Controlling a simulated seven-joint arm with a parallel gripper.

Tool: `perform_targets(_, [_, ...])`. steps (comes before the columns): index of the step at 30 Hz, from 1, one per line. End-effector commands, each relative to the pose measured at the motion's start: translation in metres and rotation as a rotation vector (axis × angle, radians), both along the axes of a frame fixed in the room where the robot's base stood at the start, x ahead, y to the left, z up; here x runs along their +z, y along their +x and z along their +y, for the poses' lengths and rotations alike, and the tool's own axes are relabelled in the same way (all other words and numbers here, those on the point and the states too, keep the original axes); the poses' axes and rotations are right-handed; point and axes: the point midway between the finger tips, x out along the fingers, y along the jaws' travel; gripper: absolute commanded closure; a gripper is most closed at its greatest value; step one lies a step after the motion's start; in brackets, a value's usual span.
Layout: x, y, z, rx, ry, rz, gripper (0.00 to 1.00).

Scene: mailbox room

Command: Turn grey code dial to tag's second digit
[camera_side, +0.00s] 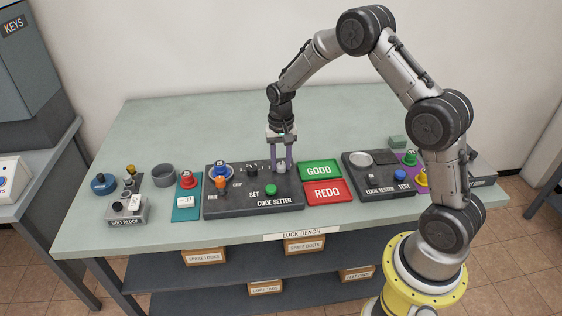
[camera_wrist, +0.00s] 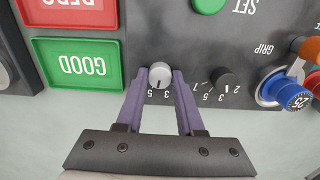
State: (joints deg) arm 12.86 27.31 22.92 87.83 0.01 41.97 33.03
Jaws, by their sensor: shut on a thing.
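The grey code dial (camera_wrist: 160,75) is on the dark code setter panel (camera_side: 215,202). My gripper (camera_wrist: 158,76) has its two purple fingers closed on the sides of this dial. A dark mark on the dial's rim faces the printed 3 and 5; I cannot tell exactly which it points to. The other numbers around it are hidden by the fingers. A black dial (camera_wrist: 223,80) with numbers sits beside it. A white tag (camera_side: 186,202) lies on a teal tray (camera_side: 178,214) and seems to read 37, but its print is small.
A blue lock (camera_wrist: 290,94) marked 25 sits at the GRIP spot, with an orange lever (camera_wrist: 309,47) close by. The green SET button (camera_side: 270,190), GOOD panel (camera_side: 319,169) and REDO panel (camera_side: 327,192) are near. The bench (camera_side: 140,135) is clear behind.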

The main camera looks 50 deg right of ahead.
Motion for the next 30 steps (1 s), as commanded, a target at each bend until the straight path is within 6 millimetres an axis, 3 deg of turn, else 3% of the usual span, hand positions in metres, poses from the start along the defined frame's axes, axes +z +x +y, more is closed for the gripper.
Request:
perform_targets(18, [0.0022, 0.0009, -0.0002, -0.578, 0.000, -0.004, 1.00])
perform_targets(30, [0.0023, 0.0012, -0.0004, -0.836, 0.000, -0.005, 1.00])
